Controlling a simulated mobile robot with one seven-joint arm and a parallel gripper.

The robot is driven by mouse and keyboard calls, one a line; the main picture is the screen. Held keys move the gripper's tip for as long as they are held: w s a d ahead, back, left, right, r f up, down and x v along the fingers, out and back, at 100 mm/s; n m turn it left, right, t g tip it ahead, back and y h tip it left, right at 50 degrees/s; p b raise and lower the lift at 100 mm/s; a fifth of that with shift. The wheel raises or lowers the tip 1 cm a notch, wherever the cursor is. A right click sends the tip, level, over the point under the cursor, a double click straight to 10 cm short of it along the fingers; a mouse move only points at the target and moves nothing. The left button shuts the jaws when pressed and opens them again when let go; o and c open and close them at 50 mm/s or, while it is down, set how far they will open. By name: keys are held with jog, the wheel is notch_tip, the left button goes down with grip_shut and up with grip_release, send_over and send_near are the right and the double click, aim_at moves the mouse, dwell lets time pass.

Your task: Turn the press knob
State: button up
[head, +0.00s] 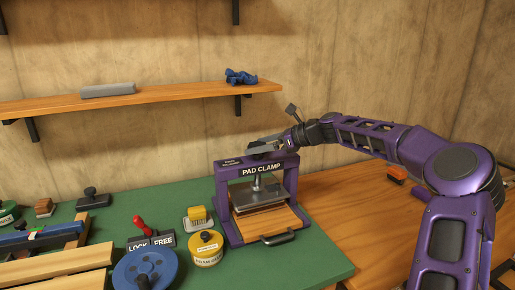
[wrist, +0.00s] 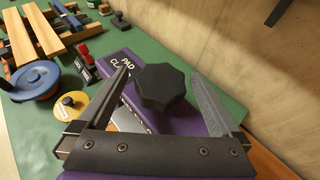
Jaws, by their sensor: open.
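The press is a purple frame labelled PAD CLAMP (head: 288,192), standing on the green bench top, with a metal spindle and plate over a wooden base. Its knob is a black, many-sided knob (wrist: 160,87) on top of the frame in the wrist view. My gripper (head: 261,142) is above the top of the press in the head view, where it largely hides the knob. In the wrist view my gripper (wrist: 165,82) is open, with one finger on each side of the knob and a visible gap to both. I cannot tell the height of the fingertips against the knob.
Left of the press stand a yellow tin (head: 207,249), a brush with a yellow top (head: 198,217), a red lever at a LOCK/FREE plate (head: 150,240) and a blue wheel (head: 140,272). A wooden shelf (head: 170,97) runs along the wall behind. An orange brush (head: 397,174) lies right.

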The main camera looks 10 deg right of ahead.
jog(key=shift+w+a+f, duration=0.15)
jog(key=shift+w+a, duration=0.1)
jog(key=shift+a, duration=0.1)
jog(key=shift+c, duration=0.2)
jog(key=c, duration=1.2)
jog(key=shift+r+p, duration=0.2)
jog(key=shift+p, duration=0.6)
